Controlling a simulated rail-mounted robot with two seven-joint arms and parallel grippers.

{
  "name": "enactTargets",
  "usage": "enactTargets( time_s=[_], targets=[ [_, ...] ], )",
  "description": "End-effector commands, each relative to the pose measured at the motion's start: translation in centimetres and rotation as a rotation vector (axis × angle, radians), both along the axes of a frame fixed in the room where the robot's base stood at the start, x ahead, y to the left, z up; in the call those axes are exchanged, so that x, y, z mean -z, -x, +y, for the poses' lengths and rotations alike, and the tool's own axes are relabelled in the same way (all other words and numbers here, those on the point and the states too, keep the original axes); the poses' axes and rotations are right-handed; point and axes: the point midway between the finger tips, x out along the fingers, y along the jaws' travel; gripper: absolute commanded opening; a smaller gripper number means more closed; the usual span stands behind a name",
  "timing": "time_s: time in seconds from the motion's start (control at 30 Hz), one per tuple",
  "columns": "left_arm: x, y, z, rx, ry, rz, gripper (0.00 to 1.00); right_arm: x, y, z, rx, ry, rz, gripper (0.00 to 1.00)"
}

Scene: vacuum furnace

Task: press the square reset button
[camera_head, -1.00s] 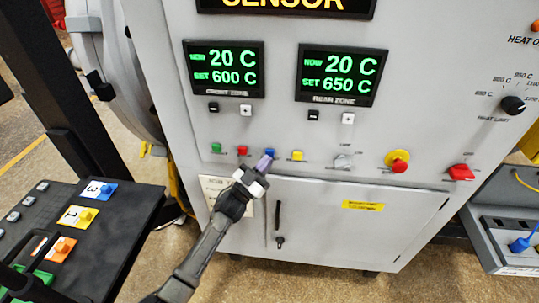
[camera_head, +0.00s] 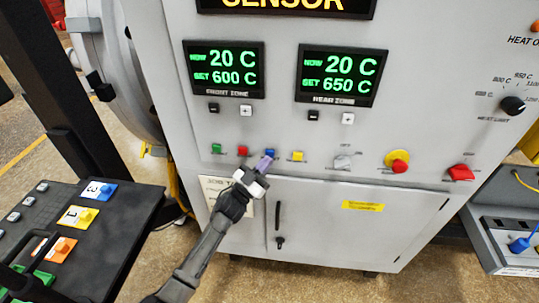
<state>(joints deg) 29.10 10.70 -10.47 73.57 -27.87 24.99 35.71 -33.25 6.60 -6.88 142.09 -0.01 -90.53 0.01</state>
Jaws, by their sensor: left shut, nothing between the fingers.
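My left gripper (camera_head: 265,163) is shut and empty. Its tips are right at the blue button and cover its lower left part; I cannot tell whether they touch it. My right gripper is not in view.
To the right on the panel are a grey knob (camera_head: 343,160), a red mushroom button on yellow (camera_head: 398,162) and a red switch (camera_head: 461,172). Two green displays (camera_head: 224,69) sit above. A dark tray with numbered coloured blocks (camera_head: 79,216) stands at the lower left.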

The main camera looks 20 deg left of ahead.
Motion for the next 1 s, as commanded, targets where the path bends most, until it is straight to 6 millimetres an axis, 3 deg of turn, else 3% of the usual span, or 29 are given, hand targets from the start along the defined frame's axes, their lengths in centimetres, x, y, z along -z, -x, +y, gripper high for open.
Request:
enactTargets(
  time_s=[1.0],
  targets=[
    [0.02,-0.85,0.19,0.0,-0.001,0.0,0.0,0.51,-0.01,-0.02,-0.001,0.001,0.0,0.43]
  ],
)
